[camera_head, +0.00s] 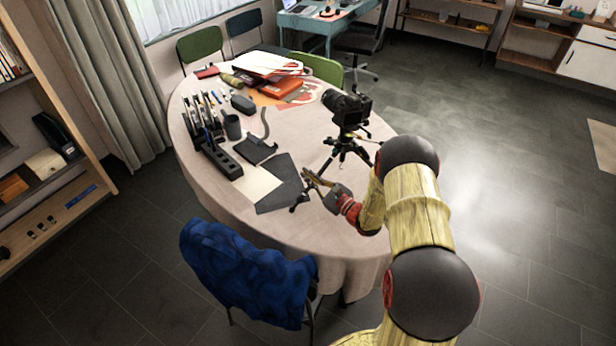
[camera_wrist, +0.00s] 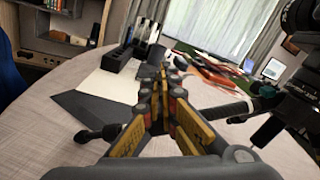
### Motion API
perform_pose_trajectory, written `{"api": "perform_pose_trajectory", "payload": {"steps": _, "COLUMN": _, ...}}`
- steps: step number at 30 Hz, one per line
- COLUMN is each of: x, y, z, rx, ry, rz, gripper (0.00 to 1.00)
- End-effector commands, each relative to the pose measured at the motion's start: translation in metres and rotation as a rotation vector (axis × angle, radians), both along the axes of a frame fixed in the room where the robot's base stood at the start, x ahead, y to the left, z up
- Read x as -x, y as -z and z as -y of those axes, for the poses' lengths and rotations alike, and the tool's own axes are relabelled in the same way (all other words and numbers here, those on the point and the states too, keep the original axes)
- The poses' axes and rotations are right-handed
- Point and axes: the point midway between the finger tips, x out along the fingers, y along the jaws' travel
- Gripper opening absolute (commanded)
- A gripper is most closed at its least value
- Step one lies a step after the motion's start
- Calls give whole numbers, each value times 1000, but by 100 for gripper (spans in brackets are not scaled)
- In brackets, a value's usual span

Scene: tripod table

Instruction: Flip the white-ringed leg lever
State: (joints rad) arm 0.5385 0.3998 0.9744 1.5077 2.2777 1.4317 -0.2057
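The black tripod (camera_head: 345,149) stands on the table with a camera (camera_head: 346,107) on top. My gripper (camera_head: 306,175), with yellow and dark fingers, is over the table's near part, left of and in front of the tripod. In the wrist view, my gripper (camera_wrist: 164,78) points forward, its fingers converging towards their tips; whether a gap is left between them is unclear. A dark leg end (camera_wrist: 98,133) shows left of the fingers. A leg with a pale band (camera_wrist: 238,109) shows on the right. The lever itself cannot be made out, and the fingers hide part of the legs.
The round table (camera_head: 300,225) carries a dark sheet (camera_head: 278,188), a black organiser (camera_head: 222,160), a cup (camera_head: 232,127) and red items (camera_head: 283,91) further back. A chair with a blue cover (camera_head: 240,272) stands at the near edge.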

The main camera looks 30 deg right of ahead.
Motion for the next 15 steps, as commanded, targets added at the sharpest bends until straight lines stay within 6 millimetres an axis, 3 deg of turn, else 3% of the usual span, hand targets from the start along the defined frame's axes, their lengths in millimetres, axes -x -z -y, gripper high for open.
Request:
{"api": "perform_pose_trajectory", "payload": {"steps": 2, "x": 0, "y": -1, "z": 1, "rx": 0, "ry": 2, "rz": 1, "gripper": 0}}
{"api": "perform_pose_trajectory", "payload": {"steps": 12, "x": 0, "y": 0, "z": 1, "rx": 1, "ry": 1, "rz": 1, "gripper": 21}}
{"api": "perform_pose_trajectory", "payload": {"steps": 15, "x": 0, "y": 0, "z": 0, "rx": 1, "ry": 1, "rz": 1, "gripper": 21}}
